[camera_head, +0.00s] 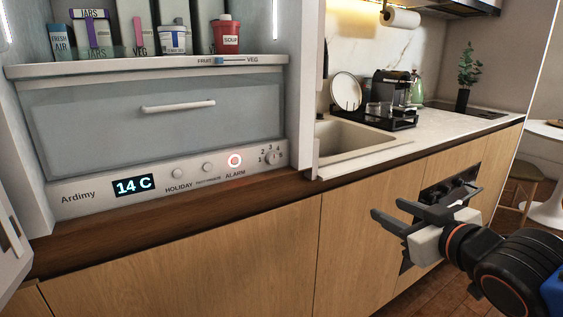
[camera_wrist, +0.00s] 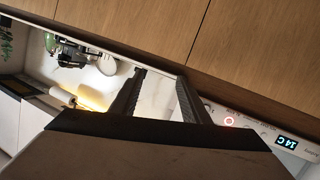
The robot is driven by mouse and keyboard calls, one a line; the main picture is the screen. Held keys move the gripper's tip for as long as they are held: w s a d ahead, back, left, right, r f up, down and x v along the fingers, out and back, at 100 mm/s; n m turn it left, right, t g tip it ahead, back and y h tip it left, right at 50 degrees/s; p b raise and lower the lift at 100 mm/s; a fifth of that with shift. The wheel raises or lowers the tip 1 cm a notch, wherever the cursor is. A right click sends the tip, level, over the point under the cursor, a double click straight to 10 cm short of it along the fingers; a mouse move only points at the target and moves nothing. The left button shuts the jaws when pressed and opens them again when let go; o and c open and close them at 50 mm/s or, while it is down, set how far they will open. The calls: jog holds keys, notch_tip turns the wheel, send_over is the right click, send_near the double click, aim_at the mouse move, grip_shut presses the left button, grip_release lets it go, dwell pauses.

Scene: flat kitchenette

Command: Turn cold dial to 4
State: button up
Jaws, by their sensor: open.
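The small round cold dial (camera_head: 272,158) is at the right end of the fridge's white control panel (camera_head: 100,196), with the numbers 1 to 5 around it. Its pointer is too small to read. The panel display (camera_head: 134,186) reads 14 C, and the alarm button (camera_head: 235,160) has a lit red ring. My gripper (camera_head: 387,209) is open and empty, to the right of and apart from the dial, in front of the lower cabinets.
A drawer (camera_head: 160,115) with a white handle is above the panel, and a shelf (camera_head: 150,66) of food packs is above that. The open fridge door (camera_head: 12,235) is at far left. A sink (camera_head: 350,138) and coffee machine (camera_head: 391,92) are right of the fridge.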

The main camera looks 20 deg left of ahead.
jog(key=s+a+r+n+g+y, duration=0.1)
jog(key=s+a+r+n+y, duration=0.15)
jog(key=a, duration=0.35)
jog(key=s+a+r+n+g+y, duration=0.1)
jog(key=s+a+r+n+y, duration=0.1)
jog(key=s+a+r+y, duration=0.3)
send_near(274, 158)
jog(key=shift+h, duration=0.45)
jog(key=x, duration=0.7)
jog(key=shift+a+r, duration=0.3)
jog(key=shift+r, duration=0.05)
jog(key=c, duration=1.1)
